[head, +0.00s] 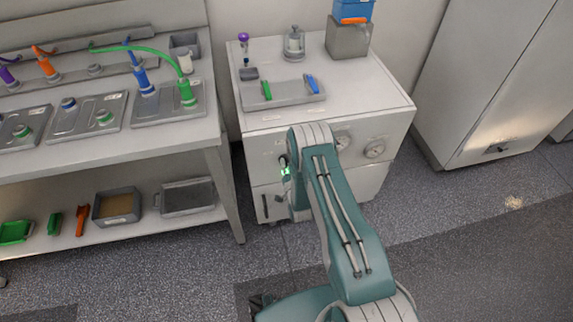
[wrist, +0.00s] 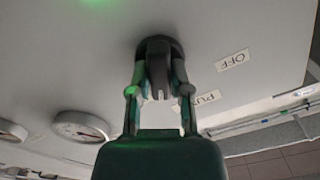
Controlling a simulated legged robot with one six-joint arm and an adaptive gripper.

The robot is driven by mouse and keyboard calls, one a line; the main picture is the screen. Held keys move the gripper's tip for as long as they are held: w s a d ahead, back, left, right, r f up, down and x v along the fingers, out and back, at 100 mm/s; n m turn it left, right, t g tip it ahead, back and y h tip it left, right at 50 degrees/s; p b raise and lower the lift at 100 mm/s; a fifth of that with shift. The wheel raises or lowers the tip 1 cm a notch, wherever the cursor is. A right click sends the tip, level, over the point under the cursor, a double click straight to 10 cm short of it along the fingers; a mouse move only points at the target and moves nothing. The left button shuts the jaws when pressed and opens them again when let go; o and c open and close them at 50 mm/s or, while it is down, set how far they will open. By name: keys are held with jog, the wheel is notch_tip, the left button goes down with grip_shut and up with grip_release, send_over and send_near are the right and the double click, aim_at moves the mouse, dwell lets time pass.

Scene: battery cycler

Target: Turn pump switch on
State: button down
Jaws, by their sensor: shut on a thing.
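The pump switch is a dark rotary knob (wrist: 157,68) on a pale panel in the wrist view, with a small white mark at its lower end. My gripper (wrist: 158,82) has one finger on each side of the knob and is shut on it. An "OFF" label (wrist: 232,60) is right of the knob, and a partly hidden label starting "PU" (wrist: 204,101) is below it. In the head view my gripper (head: 285,165) is at the front of the white cabinet (head: 270,135), largely hidden by my arm, so the switch is hard to make out there.
A green light (head: 285,171) glows by my gripper. Round gauges (head: 374,149) are on the cabinet front. A workbench (head: 190,128) stands left; open floor lies in front.

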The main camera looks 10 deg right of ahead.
dwell(0.3)
jog(key=c, duration=0.6)
grip_release()
jog(key=shift+w, duration=0.1)
jog(key=shift+o, duration=0.2)
jog(key=s, duration=1.2)
